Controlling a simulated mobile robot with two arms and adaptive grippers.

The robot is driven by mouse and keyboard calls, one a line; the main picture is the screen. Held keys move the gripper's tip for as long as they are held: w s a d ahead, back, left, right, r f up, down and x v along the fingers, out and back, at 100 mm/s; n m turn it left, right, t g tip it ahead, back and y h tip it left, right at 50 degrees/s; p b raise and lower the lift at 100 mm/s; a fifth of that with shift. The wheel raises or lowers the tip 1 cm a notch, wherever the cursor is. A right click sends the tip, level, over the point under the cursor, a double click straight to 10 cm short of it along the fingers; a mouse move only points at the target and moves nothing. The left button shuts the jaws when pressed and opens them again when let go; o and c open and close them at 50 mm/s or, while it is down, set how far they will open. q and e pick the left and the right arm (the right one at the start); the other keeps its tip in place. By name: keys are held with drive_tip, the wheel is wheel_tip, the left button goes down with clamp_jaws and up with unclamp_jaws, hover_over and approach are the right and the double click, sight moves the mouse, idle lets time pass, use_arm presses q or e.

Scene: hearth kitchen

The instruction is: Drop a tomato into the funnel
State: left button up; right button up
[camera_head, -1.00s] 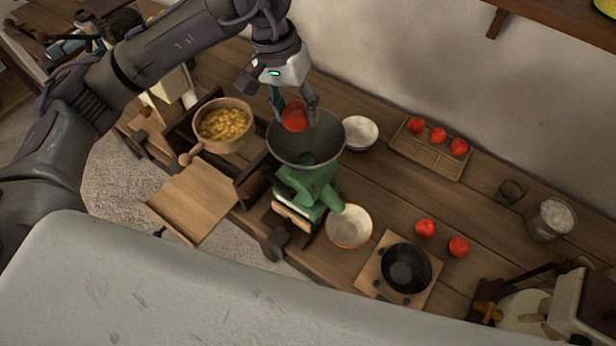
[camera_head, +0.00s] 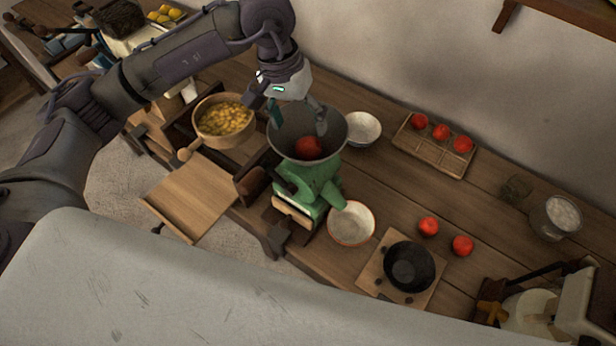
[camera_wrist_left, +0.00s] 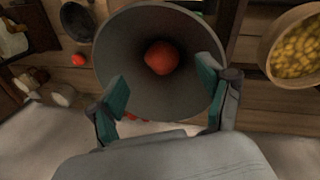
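A tomato (camera_head: 308,147) lies inside the grey funnel (camera_head: 331,139) of the green mill (camera_head: 318,188). It also shows deep in the funnel in the left wrist view (camera_wrist_left: 161,58). My left gripper (camera_head: 298,122) is open and empty over the funnel's mouth, its fingers apart and clear of the tomato. The fingers show in the left wrist view (camera_wrist_left: 165,92) on either side of the funnel's near part. Other tomatoes sit on a wooden tray (camera_head: 424,160) and two (camera_head: 428,226) lie on the counter. My right gripper does not show.
A pot of yellow food (camera_head: 224,118) stands left of the mill. A white bowl (camera_head: 362,130) is right of the funnel, and another bowl (camera_head: 351,224) is below the spout. A black pan (camera_head: 409,267) sits on a board. The counter between tray and pan is mostly clear.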

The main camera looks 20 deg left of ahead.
use_arm(q)
wheel_tip(320, 180, up, 12)
drive_tip(key=a, duration=0.2)
drive_tip(key=shift+a, duration=0.15)
drive_tip(key=shift+f, duration=0.15)
idle(0.6)
